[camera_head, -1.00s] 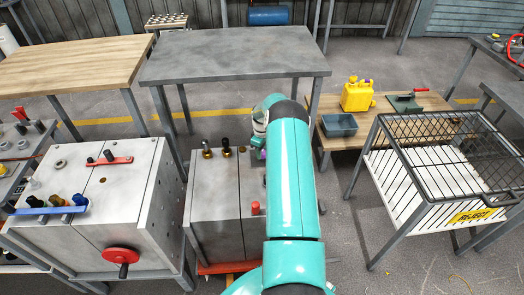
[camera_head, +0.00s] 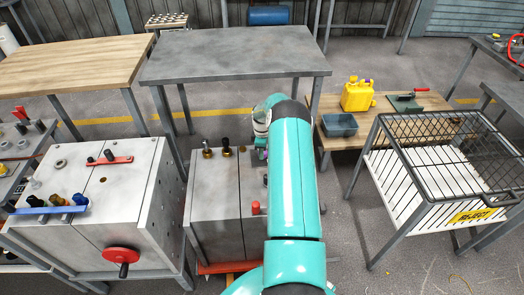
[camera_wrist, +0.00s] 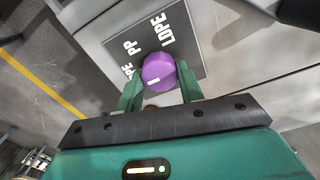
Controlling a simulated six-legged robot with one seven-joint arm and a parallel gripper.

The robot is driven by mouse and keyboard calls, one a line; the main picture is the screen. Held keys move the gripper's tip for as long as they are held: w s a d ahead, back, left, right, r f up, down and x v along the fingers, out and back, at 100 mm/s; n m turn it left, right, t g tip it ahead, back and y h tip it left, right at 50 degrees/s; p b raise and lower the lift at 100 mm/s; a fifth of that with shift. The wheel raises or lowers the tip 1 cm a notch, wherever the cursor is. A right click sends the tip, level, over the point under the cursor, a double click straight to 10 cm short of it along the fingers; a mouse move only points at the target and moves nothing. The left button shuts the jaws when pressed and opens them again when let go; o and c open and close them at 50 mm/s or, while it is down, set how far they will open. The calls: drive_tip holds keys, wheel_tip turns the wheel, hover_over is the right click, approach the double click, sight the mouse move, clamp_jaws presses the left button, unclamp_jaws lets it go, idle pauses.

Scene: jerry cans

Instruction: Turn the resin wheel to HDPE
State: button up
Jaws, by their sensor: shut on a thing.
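The resin wheel (camera_wrist: 158,71) is a round purple knob with a short white mark on its face, in the middle of the wrist view. It sits on a dark grey label plate (camera_wrist: 187,43) with white lettering. LDPE and PP read clearly; a third label ending in PE is partly hidden beside the left finger. My gripper (camera_wrist: 160,87) is shut on the wheel, with one green finger on each side of it. The white mark lies low on the knob's face, toward the gripper. In the head view my arm hides most of the wheel and gripper.
The grey metal cabinet (camera_head: 215,205) stands under my arm, with dark knobs on top and a red knob near its edge. A larger cabinet (camera_head: 95,200) with a red handwheel is at left. A wire reject cage (camera_head: 385,185) stands at right.

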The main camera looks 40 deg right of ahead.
drive_tip(key=o, duration=1)
wheel_tip(320, 180, up, 14)
drive_tip(key=shift+a+f, duration=0.1)
idle(0.5)
